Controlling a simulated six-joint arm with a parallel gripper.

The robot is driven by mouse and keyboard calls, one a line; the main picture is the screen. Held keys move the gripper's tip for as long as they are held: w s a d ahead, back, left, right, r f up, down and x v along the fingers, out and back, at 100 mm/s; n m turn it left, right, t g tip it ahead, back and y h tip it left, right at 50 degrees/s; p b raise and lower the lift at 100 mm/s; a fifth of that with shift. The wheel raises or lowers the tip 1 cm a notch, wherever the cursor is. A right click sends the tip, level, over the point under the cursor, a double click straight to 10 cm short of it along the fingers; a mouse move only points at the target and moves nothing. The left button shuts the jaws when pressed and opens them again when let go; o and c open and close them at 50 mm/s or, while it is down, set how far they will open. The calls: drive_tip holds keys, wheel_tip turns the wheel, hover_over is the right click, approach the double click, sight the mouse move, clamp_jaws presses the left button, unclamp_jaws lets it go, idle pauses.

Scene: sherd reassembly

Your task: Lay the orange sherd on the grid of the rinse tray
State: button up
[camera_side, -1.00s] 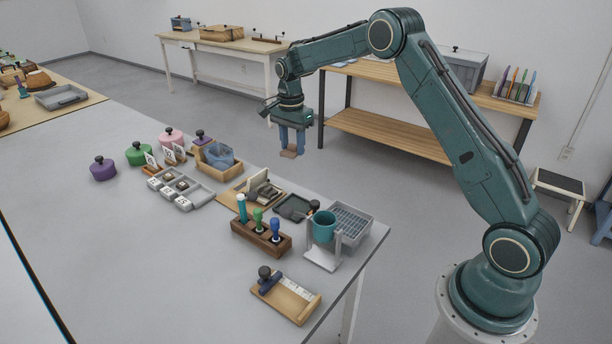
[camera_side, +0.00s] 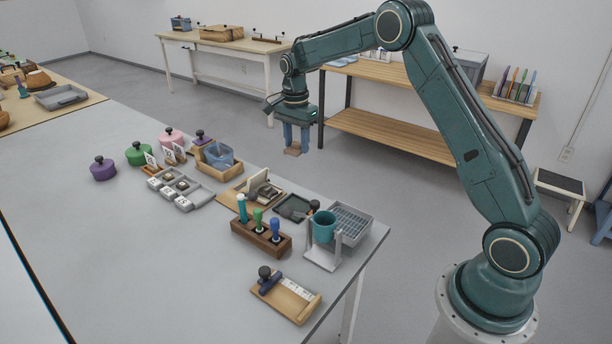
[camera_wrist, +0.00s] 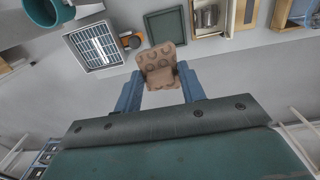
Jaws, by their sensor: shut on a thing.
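My gripper (camera_side: 294,142) is shut on a brownish-orange sherd (camera_side: 292,151), held in the air beyond the table's far edge. In the wrist view the sherd (camera_wrist: 157,64) sits between the blue fingertips, and its face carries several round marks. The rinse tray (camera_side: 369,217) is a grey tray with a slatted grid near the table's right corner, partly behind a teal cup. It also shows in the wrist view (camera_wrist: 120,62), to the left of the sherd and apart from it. I see nothing lying on its grid there.
The teal cup (camera_side: 323,227) on a pale stand is in front of the rinse tray. A dark shallow tray (camera_side: 291,207) lies to its left, with an orange-and-black item between. A wooden rack (camera_side: 258,241) holds several coloured handles. Open table lies at the left front.

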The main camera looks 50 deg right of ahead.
drive_tip(key=s+r, duration=0.2)
drive_tip(key=s, duration=0.6)
drive_tip(key=s+a+r+m, duration=0.1)
drive_tip(key=s+r, duration=0.1)
drive_tip(key=s, duration=0.7)
drive_tip(key=shift+a+r, duration=0.2)
drive_tip(key=shift+r, duration=0.05)
drive_tip(key=shift+f, duration=0.1)
hover_over(344, 223)
wheel_tip(344, 223, down, 16)
drive_tip(key=shift+a+f, duration=0.1)
drive_tip(key=shift+f, duration=1.85)
drive_tip(key=shift+f, duration=0.15)
drive_tip(key=o, duration=1)
